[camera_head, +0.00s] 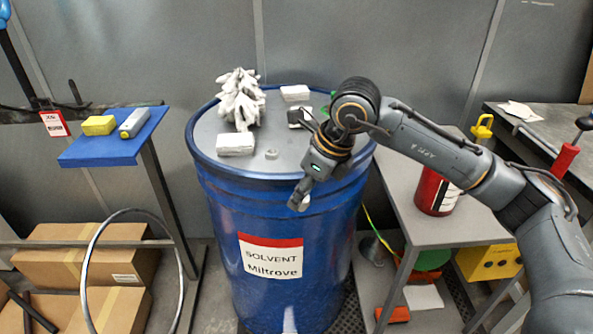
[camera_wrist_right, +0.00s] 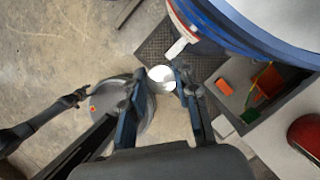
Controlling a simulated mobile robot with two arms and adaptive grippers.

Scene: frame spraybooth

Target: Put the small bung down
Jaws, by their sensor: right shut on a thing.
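My right gripper (camera_head: 299,203) is in front of the blue drum's (camera_head: 230,205) upper right side, below the rim, with its fingers pointing down. In the right wrist view its fingers (camera_wrist_right: 160,92) are shut on a small pale round thing, the small bung (camera_wrist_right: 162,77), which is clear of any surface. In the head view the fingers mostly hide it. A small pale round piece (camera_head: 271,154) lies on the grey drum lid (camera_head: 205,132) near the front. My left gripper is not in the head view; a dark jointed arm part shows at the left of the right wrist view.
The lid's front middle has free room. A blue shelf (camera_head: 115,150) stands left, a grey cart (camera_head: 410,215) with a red container (camera_head: 436,192) right.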

